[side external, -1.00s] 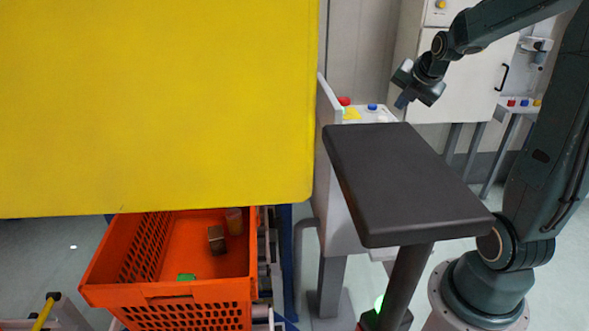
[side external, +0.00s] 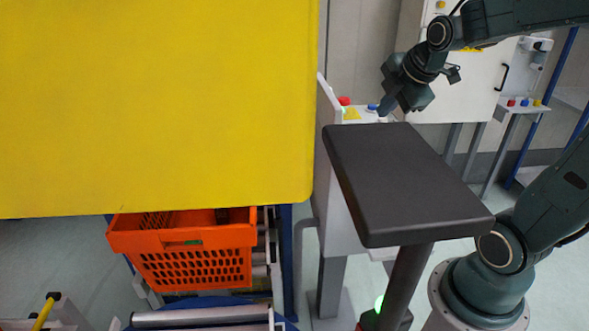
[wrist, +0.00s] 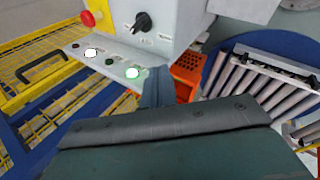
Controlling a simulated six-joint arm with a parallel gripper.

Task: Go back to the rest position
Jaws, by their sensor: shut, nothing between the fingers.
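My gripper (side external: 386,106) hangs in the air at the end of my raised arm, pointing down and left. In the side view it appears just above the far edge of the black pedestal top (side external: 400,185), in front of the grey control box. Its fingers are shut and empty. In the wrist view the gripper (wrist: 157,84) shows as blue-grey fingers beyond the dark gripper body. The orange tote (side external: 195,268) sits low on the rollers, partly behind the yellow panel. Its contents are mostly hidden, with a dark item and some green just visible.
A large yellow panel (side external: 150,100) fills the left. The control box (wrist: 130,70) with buttons, a dark knob and a red button is close to the gripper in the wrist view. A roller conveyor (wrist: 265,80) lies to the right there. A white cabinet (side external: 480,85) stands behind.

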